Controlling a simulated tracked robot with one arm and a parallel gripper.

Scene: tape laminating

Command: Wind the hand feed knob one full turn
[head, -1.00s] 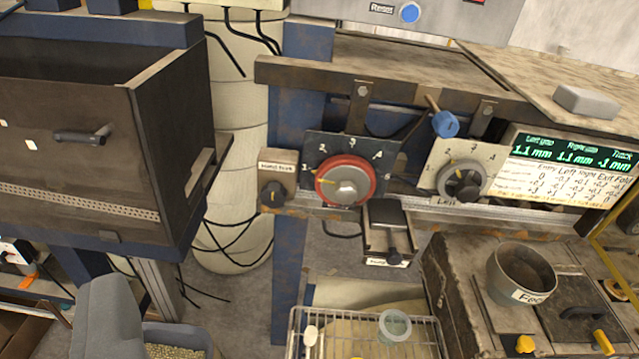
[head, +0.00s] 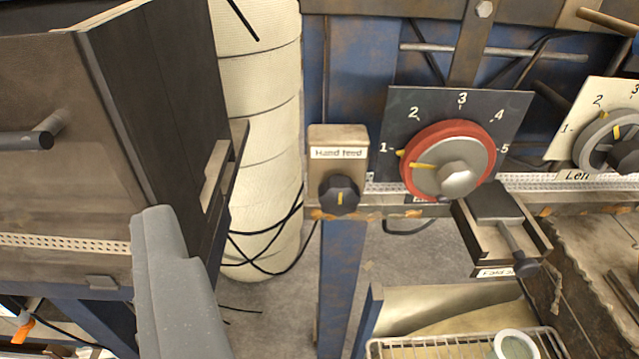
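The hand feed knob (head: 340,195) is a small black lobed knob with a yellow mark that stands upright. It sits on a tan metal box labelled "Hand feed" (head: 338,150), on the front rail of the machine. My gripper (head: 178,280) shows only as a grey finger-like part at the lower left. It is to the left of the knob and lower in the picture, and it is not seen touching the knob. Its other finger is not visible, so its opening cannot be judged.
Right of the knob is a red-rimmed dial (head: 448,163) on a numbered black plate. A grey dial (head: 607,142) is farther right. A small tray with a black handle (head: 510,225) juts out below. A dark cabinet (head: 60,170) stands left. A wire rack (head: 440,346) is below.

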